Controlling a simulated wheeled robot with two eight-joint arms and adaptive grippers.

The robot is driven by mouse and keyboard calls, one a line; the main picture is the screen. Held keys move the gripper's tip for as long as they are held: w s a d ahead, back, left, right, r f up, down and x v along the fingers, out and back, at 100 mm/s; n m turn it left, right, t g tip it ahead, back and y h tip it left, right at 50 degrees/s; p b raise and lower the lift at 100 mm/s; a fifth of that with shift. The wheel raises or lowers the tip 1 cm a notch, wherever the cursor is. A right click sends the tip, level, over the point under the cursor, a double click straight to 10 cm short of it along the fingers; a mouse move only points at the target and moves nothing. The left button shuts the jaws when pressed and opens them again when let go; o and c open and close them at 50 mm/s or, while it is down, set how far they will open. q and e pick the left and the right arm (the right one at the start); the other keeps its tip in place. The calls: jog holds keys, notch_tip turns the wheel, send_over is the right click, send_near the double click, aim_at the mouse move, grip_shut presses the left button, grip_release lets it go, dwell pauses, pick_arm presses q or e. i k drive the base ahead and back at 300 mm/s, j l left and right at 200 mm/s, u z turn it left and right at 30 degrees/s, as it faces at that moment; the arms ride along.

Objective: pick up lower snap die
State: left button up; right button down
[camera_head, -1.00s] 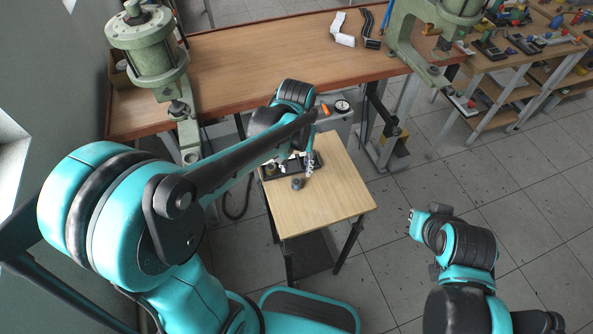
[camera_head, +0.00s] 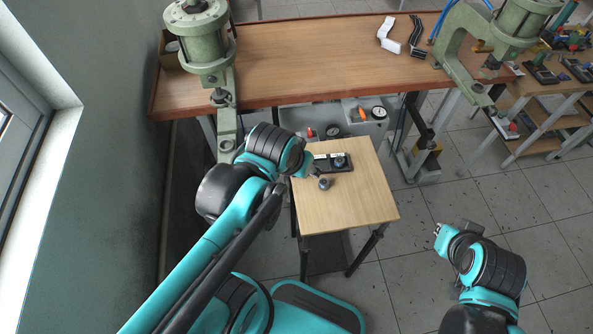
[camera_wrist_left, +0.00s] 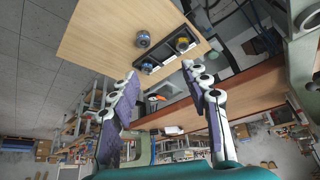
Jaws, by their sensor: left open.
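A small grey round piece (camera_head: 324,184) stands on the light wooden table. In the left wrist view it is a grey-blue cylinder (camera_wrist_left: 142,38) outside the black tray. I cannot tell which piece is the lower snap die. My left gripper (camera_head: 309,167) is at the table's left back edge, close to the tray. In the wrist view its fingers (camera_wrist_left: 160,74) are spread with nothing between them. My right gripper (camera_head: 439,234) is right of the table, too small to read.
The small table (camera_head: 345,208) has a clear front half. Behind it is a long workbench (camera_head: 310,55) with green presses at left (camera_head: 205,45) and right (camera_head: 510,25).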

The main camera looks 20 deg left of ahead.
aim_at(324, 183)
jog(key=k+l+u, duration=0.2)
jog(key=l+u, duration=0.2)
jog(key=k+l+u, duration=0.6)
jog(key=u, duration=0.15)
jog(key=l, duration=0.15)
